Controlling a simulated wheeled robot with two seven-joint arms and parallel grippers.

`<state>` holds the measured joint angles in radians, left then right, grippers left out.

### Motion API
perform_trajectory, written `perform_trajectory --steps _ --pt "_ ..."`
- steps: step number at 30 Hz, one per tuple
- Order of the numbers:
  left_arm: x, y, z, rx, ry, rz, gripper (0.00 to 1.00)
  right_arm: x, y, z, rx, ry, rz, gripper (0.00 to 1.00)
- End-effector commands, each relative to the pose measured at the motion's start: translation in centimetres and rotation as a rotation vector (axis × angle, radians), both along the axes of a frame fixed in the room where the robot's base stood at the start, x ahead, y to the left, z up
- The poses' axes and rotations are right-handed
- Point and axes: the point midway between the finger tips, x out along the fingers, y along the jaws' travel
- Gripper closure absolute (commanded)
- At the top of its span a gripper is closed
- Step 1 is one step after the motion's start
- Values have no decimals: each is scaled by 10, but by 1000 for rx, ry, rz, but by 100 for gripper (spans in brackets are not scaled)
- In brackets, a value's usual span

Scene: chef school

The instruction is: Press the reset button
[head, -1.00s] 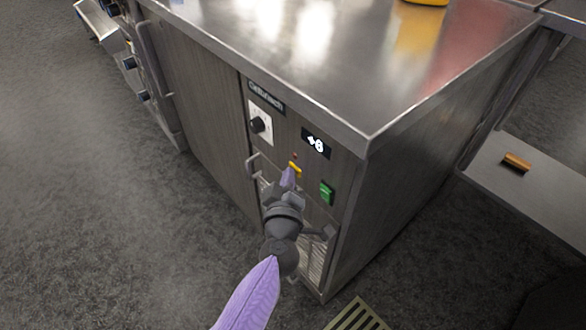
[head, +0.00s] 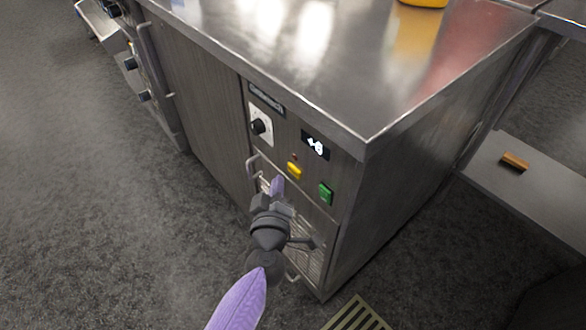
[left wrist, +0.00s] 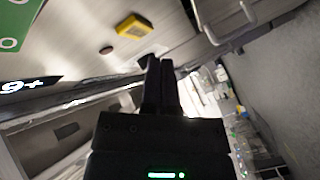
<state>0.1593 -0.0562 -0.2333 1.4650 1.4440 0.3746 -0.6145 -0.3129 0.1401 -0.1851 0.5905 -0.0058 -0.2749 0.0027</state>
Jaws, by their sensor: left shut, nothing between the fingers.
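A steel counter unit has a control panel (head: 284,141) on its front. On it are a yellow button (head: 294,170), a green switch (head: 326,193), a black dial (head: 258,126) and a small display (head: 315,145). No reset label is legible. My left gripper (head: 277,186) is shut and empty, in front of the panel, below and left of the yellow button in the head view. In the left wrist view the yellow button (left wrist: 134,27) is near the top, above the shut fingers (left wrist: 159,80) and apart from them. My right gripper is out of view.
The steel countertop (head: 270,45) spans above the panel, with a yellow object (head: 424,2) at its back edge. A handle (head: 253,166) sticks out left of my gripper. A low shelf (head: 540,190) at right holds a small brown object (head: 515,161). The floor at left is clear.

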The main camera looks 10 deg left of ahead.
Motion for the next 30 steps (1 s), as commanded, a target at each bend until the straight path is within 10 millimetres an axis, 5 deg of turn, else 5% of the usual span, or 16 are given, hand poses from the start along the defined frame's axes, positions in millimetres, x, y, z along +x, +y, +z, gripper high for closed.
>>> perform_trajectory --steps 12,30 --pt "-30 23 1 0 0 0 100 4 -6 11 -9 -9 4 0" --pt "-31 24 1 -1 -1 -1 100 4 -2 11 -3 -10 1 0"
